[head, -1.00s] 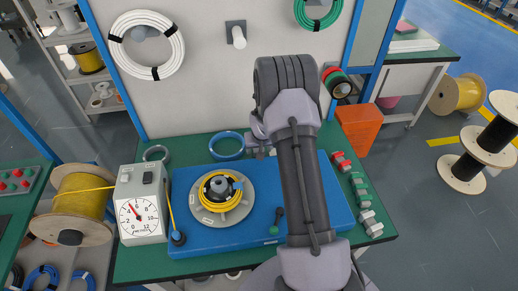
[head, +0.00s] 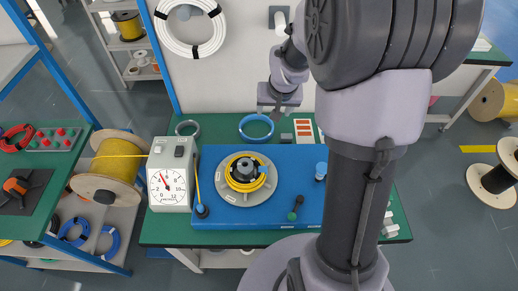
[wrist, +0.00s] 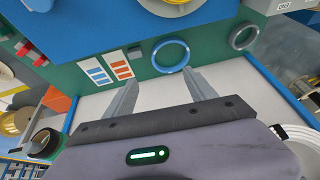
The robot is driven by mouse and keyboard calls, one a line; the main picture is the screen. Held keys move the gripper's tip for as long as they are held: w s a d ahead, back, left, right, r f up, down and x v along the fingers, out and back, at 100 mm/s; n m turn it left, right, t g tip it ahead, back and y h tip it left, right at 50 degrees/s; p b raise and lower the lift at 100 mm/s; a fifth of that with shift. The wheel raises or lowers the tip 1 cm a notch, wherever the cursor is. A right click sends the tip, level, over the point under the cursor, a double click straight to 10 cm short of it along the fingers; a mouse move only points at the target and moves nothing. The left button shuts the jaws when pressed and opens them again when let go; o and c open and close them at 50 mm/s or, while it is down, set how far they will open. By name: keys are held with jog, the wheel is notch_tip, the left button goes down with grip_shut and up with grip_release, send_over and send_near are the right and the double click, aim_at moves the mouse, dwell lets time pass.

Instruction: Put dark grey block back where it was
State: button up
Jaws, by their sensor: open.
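A small dark grey piece (head: 286,138), perhaps the dark grey block, lies on the green bench top beside the label cards. It also shows in the wrist view (wrist: 135,53), near the cards. My gripper (head: 279,108) is at the back edge of the bench, by the white panel. In the wrist view my gripper (wrist: 163,82) has its two fingers wide apart, with nothing between them. The fingers point toward the bench's back edge, with the blue ring (wrist: 171,55) just beyond. The small piece is apart from the fingers.
A yellow cable coil (head: 232,181) sits on the grey turntable on the blue plate (head: 215,223). A dial gauge box (head: 170,180) stands left of it. Cards with orange and blue marks (wrist: 121,67) lie near my gripper. My arm hides the bench's right side.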

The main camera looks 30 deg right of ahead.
jog(key=s+a+r, duration=0.5)
jog(key=a+r, duration=0.2)
jog(key=r, duration=0.1)
jog(key=s+a+r+y, duration=0.1)
jog(key=s+a+r, duration=0.2)
jog(key=s+a, duration=0.3)
jog(key=s+a+r+t+y, duration=0.1)
jog(key=s+a+r+y, duration=0.1)
jog(key=s+a, duration=0.5)
jog(key=s+r, duration=0.1)
jog(key=s, duration=0.4)
jog(key=shift+s+a+r+n, duration=0.15)
jog(key=shift+s+a+n, duration=0.05)
jog(key=shift+s+n, duration=0.2)
notch_tip(320, 180, down, 4)
jog(key=b, duration=0.4)
